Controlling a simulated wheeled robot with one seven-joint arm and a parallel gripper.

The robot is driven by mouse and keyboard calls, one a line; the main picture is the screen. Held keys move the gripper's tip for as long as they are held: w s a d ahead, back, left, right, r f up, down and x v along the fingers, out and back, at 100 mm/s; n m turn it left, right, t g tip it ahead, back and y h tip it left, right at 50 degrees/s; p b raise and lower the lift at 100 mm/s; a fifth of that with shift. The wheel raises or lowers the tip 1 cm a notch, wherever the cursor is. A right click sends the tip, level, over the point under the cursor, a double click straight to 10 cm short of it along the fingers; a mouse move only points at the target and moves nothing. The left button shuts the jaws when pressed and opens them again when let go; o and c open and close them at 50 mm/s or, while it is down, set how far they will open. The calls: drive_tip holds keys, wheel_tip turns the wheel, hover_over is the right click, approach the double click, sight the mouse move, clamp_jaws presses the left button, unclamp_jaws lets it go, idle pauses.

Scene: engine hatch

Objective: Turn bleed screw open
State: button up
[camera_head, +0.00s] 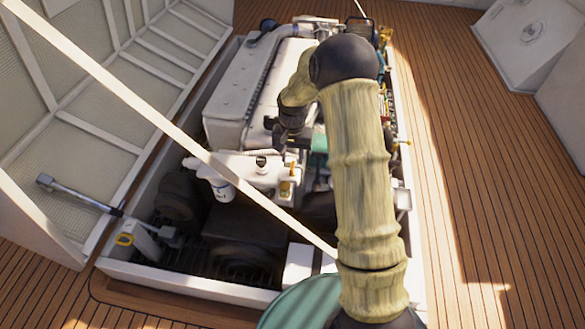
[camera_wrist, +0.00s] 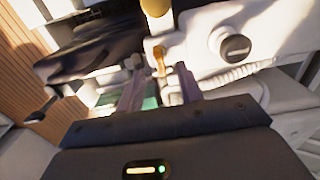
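A small brass-coloured fitting (camera_wrist: 159,60), which looks like the bleed screw, stands on the pale engine housing in the wrist view. A rounded yellowish knob (camera_wrist: 156,8) is just above it at the picture's top edge. My gripper (camera_wrist: 160,75) is open, its two fingers apart, with the lower end of the brass fitting showing between their tips. I cannot tell whether either finger touches it. In the head view my gripper (camera_head: 283,138) is small and dark above the front of the engine (camera_head: 255,95). A brass part (camera_head: 285,186) shows below it there.
A black round cap (camera_wrist: 235,47) sits right of the brass fitting. In the head view a white filter (camera_head: 222,190) hangs at the engine's front. The hatch frame (camera_head: 190,285) surrounds the engine, and the raised hatch cover (camera_head: 85,125) stands left. Open deck (camera_head: 480,180) lies right.

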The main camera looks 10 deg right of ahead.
sight(293, 165)
wheel_tip(293, 165, down, 5)
drive_tip(key=shift+r+b, duration=0.1)
drive_tip(key=shift+b, duration=0.4)
clamp_jaws()
